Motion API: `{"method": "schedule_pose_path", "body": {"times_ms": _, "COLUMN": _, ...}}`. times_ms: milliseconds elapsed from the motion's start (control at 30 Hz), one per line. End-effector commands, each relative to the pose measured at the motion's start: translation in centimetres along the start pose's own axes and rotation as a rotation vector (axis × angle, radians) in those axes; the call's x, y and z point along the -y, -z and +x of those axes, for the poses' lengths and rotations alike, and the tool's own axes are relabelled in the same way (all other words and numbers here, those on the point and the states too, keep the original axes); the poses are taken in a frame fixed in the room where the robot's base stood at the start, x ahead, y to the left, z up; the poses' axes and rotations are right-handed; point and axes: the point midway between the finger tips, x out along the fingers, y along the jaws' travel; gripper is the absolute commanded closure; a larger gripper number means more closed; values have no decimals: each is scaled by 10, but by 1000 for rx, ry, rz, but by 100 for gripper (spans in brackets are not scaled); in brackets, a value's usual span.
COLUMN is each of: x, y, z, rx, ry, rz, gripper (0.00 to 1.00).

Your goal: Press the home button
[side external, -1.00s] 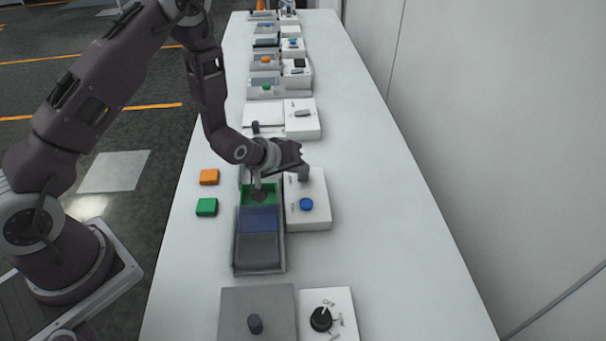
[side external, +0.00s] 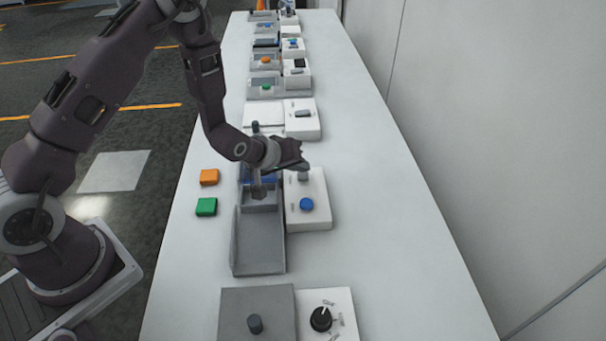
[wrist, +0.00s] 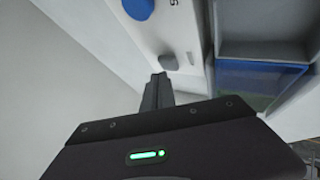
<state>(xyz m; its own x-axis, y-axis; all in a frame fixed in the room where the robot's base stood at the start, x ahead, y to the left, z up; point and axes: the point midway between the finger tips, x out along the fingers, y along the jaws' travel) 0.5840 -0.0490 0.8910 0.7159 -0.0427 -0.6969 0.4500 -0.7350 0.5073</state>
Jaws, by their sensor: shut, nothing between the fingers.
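A white control box (side external: 319,212) carries a blue round button (side external: 306,204) and a grey button (side external: 303,177). Both show in the wrist view, the blue button (wrist: 138,8) at the top edge and the grey button (wrist: 168,62) just beyond my fingertips. The labels are too small to read, so I cannot tell which is home. My gripper (side external: 302,166) is shut and empty, at the grey button; contact is unclear. Its fingertips (wrist: 159,78) also show in the wrist view. Beside the box lies a grey tray (side external: 258,245) with a blue section (wrist: 258,84) towards its far end.
An orange block (side external: 209,177) and a green block (side external: 206,207) lie left of the tray. A black knob (side external: 321,319) and a joystick panel (side external: 256,302) are in front. Several more stations line the table behind. The table's right side is clear.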

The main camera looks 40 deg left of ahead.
Motion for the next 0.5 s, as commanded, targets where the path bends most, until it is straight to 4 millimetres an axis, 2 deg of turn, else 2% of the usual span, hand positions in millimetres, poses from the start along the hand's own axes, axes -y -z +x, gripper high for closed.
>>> {"method": "schedule_pose_path", "body": {"times_ms": 367, "x": -3, "y": 3, "z": -4, "rx": 0, "ry": 0, "rz": 0, "gripper": 100}}
{"method": "schedule_pose_path", "body": {"times_ms": 500, "x": -9, "y": 9, "z": -12, "rx": -2, "ry": -2, "rz": -1, "gripper": 100}}
